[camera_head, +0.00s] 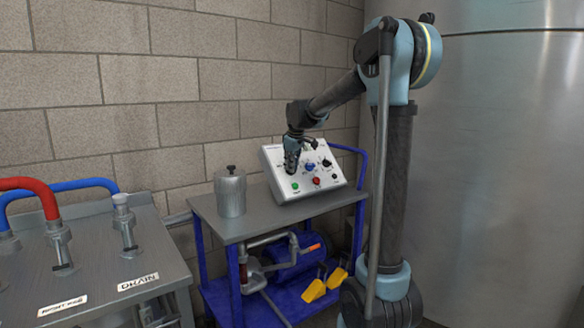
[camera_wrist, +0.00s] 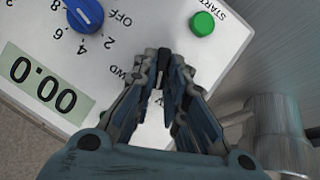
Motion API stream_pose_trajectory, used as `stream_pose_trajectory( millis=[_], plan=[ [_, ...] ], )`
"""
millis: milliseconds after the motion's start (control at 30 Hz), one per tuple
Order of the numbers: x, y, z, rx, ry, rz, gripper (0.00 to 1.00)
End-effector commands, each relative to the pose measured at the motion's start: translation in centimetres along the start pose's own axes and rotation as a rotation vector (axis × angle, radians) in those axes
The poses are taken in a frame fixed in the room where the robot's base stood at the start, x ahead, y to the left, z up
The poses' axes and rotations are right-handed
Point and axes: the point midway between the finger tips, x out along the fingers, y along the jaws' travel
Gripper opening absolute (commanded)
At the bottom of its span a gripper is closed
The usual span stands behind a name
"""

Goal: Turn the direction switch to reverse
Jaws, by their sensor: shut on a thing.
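The white control panel (camera_head: 283,190) slopes up on the cart against the wall. My gripper (camera_head: 291,165) is at its left part. In the wrist view my gripper (camera_wrist: 164,75) is shut on a small dark switch lever (camera_wrist: 164,57), between the fingertips. Letters "WD" show left of the fingers; the rest of that label is hidden. The fingers cover most of the switch, so I cannot tell its position well.
A lidded metal pot (camera_head: 231,195) stands on the cart top (camera_head: 262,222) left of the panel. A red button (camera_head: 316,181) and a black knob (camera_head: 327,162) are on the panel. A steel bench (camera_head: 130,265) with hoses is at left, a large tank (camera_head: 500,150) at right.

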Motion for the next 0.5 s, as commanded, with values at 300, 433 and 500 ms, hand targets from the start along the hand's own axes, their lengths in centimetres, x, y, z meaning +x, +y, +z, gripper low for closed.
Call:
stream_pose_trajectory(
  millis=[300,433,500],
  plan=[
    [0.12,-0.39,0.15,-0.21,-0.001,0.1,0.0],
    [0.14,-0.46,0.17,-0.269,-0.001,0.128,0.0],
    [0.15,-0.5,0.19,-0.294,-0.002,0.14,0.0]
  ],
)
